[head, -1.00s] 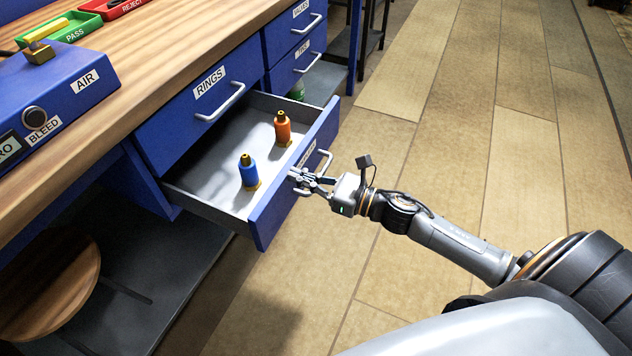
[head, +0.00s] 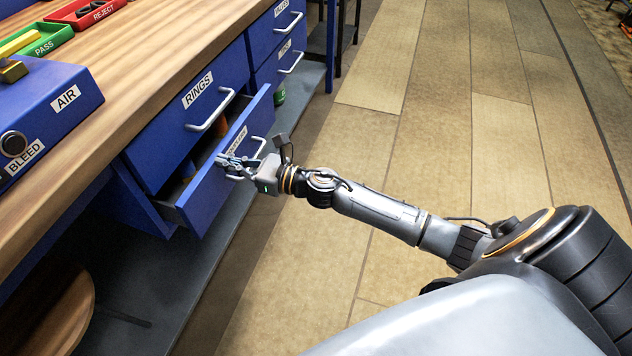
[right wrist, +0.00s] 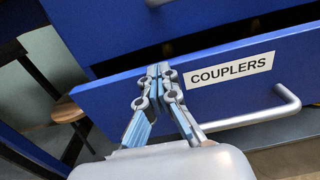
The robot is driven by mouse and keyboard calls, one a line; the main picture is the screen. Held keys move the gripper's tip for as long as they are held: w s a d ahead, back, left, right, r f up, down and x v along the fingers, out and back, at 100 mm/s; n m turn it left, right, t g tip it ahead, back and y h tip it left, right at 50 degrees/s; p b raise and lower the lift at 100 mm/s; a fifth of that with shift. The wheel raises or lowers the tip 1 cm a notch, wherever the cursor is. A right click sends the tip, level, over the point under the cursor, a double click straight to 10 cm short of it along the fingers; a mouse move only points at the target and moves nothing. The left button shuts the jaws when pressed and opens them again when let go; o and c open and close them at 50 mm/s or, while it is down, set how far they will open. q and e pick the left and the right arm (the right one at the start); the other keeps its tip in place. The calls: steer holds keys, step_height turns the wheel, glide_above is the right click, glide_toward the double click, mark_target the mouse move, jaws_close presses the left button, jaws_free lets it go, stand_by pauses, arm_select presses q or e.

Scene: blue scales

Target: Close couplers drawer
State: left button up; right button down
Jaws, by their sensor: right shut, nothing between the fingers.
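In the right wrist view the fingertips (right wrist: 160,72) meet the front left of the label, beside the handle. The couplers inside are mostly hidden. My left gripper is not in view.
The RINGS drawer (head: 185,120) above is shut. The wooden benchtop (head: 130,75) holds a blue box (head: 50,110), a green PASS tray (head: 45,42) and a red REJECT tray (head: 85,12). A round wooden stool (head: 55,305) stands at lower left.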

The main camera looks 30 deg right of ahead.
steer(key=shift+x, duration=1.1)
steer(key=shift+d, duration=0.1)
